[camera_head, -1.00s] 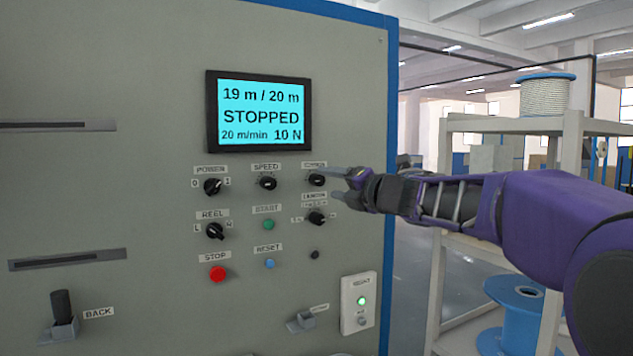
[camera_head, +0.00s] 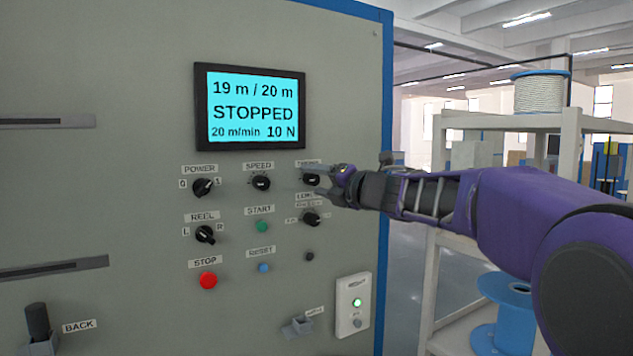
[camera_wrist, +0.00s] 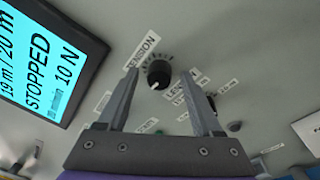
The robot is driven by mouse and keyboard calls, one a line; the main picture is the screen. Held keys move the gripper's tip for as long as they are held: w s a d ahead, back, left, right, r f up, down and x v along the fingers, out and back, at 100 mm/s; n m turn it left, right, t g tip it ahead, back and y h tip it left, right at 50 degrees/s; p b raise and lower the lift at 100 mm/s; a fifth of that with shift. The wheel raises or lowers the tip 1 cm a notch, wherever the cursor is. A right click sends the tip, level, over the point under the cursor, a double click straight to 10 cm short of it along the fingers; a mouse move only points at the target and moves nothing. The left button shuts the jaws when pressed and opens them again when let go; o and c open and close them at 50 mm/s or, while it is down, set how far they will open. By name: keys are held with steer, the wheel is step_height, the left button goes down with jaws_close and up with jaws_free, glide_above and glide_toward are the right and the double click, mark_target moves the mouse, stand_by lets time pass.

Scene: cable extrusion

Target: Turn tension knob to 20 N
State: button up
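The tension knob (camera_head: 312,180) is a small black dial in the top row of the grey panel, right of the speed knob. In the wrist view, the tension knob (camera_wrist: 158,73) sits below and right of its TENSION label, its white mark pointing to the lower left. My gripper (camera_head: 314,184) is at this knob in the head view. In the wrist view, the fingers of my gripper (camera_wrist: 161,77) are spread open, with the knob between the tips and a gap on both sides. I cannot tell whether the tips reach past its face. The screen (camera_head: 254,108) reads 10 N and STOPPED.
The speed knob (camera_head: 260,183) is to the left. The start button (camera_head: 262,226) and red stop button (camera_head: 208,281) are lower left. A shelf (camera_head: 565,150) with spools stands at the right.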

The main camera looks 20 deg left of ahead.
jaws_close()
steer(key=shift+m, duration=0.3)
steer(key=shift+r+m+p, duration=0.1)
steer(key=shift+m+p, duration=0.65)
steer(key=shift+m, duration=0.25)
steer(key=m+p, duration=0.1)
steer(key=m, duration=0.2)
steer(key=shift+m+t, duration=0.3)
steer(key=shift+m, duration=0.1)
steer(key=m+p, duration=0.2)
steer(key=m, duration=0.3)
steer(key=shift+m+t, duration=0.4)
